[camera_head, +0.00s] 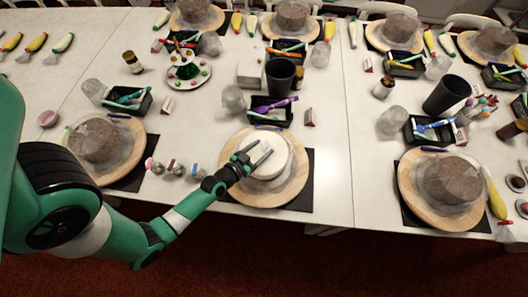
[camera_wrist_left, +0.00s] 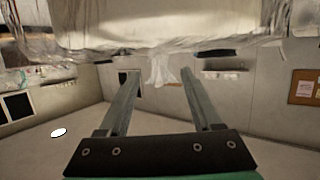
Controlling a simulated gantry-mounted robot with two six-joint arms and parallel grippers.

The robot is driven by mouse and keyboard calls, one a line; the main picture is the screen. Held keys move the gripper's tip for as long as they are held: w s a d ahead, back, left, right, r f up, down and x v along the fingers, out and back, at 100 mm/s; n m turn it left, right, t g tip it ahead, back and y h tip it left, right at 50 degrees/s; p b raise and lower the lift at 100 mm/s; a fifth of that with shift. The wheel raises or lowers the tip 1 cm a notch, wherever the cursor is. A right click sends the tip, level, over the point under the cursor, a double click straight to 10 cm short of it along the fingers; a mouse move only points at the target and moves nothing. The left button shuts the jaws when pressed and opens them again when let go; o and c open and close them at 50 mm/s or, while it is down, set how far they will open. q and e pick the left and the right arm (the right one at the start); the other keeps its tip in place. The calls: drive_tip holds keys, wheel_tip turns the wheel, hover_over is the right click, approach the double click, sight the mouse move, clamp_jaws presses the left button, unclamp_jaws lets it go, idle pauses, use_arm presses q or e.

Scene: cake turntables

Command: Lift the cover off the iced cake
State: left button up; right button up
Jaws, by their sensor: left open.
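The iced cake (camera_head: 268,170) is white and round and sits on a pale wooden turntable (camera_head: 285,190) in the middle of the table's near side. Crumpled, see-through wrap (camera_wrist_left: 160,65) spans the top of the left wrist view; I cannot tell its full shape or how it sits on the cake. My left gripper (camera_head: 262,150) reaches in from the left and overlaps the cake in the head view. Its fingers (camera_wrist_left: 160,74) are apart with nothing clearly held between them. I cannot tell whether they touch the wrap. My right gripper is not in view.
Brown cakes on turntables stand at the left (camera_head: 94,141) and right (camera_head: 453,179). Behind the iced cake are a black tray with purple tools (camera_head: 270,112), a dark cup (camera_head: 280,76) and a clear jar (camera_head: 233,98). Small piping tips (camera_head: 173,166) stand to its left.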

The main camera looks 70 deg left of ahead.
use_arm(q)
drive_tip(key=shift+x, duration=1.05)
drive_tip(key=shift+s, duration=0.1)
clamp_jaws()
idle(0.4)
